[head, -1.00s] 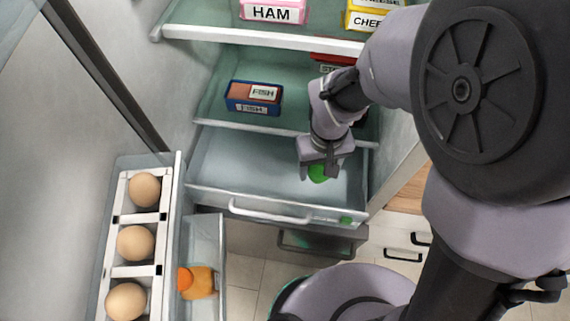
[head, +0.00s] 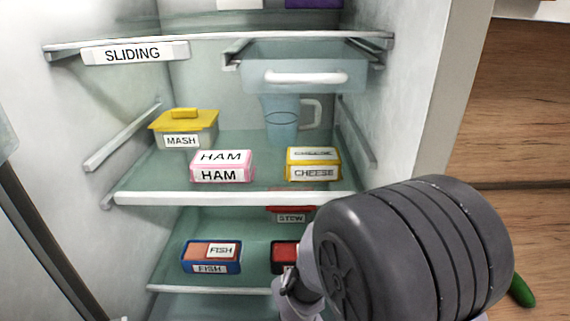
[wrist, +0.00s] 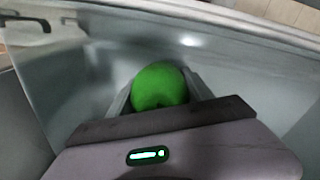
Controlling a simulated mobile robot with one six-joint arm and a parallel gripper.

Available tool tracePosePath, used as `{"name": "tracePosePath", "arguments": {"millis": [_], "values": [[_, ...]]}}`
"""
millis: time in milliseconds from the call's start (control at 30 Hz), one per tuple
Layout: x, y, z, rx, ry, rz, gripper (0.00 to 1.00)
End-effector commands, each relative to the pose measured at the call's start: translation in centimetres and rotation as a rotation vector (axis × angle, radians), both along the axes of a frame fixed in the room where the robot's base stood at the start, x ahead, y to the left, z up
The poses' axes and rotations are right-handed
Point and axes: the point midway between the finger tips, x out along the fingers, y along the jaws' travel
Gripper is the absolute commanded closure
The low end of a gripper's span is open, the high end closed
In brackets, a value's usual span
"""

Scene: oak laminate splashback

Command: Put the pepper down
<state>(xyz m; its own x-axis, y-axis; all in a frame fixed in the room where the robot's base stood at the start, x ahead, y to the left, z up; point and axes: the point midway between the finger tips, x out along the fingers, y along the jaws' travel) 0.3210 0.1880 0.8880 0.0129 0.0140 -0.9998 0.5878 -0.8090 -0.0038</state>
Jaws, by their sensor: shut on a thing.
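The green pepper (wrist: 160,86) shows in the wrist view, round and smooth, between the two fingers of my gripper (wrist: 163,96). My gripper is shut on it. The pepper is over the inside of a pale drawer (wrist: 85,75), whose front edge runs across the top of the wrist view. I cannot tell whether the pepper touches the drawer floor. In the head view my arm covers the lower right, and my gripper, the pepper and the drawer are out of the picture.
Fridge shelves hold a ham box (head: 221,167), a cheese box (head: 314,164), a mash tub (head: 183,130), a blue pitcher (head: 282,120), a fish box (head: 211,257) and a stew container (head: 291,217). A small bin (head: 305,76) hangs above. A green vegetable (head: 521,291) lies at right.

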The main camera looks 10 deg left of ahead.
Motion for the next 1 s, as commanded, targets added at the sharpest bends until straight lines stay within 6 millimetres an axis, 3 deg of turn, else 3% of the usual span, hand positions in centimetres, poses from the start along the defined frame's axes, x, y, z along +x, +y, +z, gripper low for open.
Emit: {"name": "tracePosePath", "arguments": {"millis": [33,133,467,567,800,1000], "values": [[0.0,0.0,-0.5,0.0,0.0,0.0,0.37],[0.0,0.0,-0.4,0.0,0.0,0.0,0.19],[0.0,0.0,0.1,0.0,0.0,0.0,0.19],[0.0,0.0,2.1,0.001,-0.002,-0.001,0.19],[0.0,-0.1,9.3,0.003,-0.004,-0.001,0.19],[-0.1,-0.2,12.5,0.001,-0.001,0.0,0.19]]}}
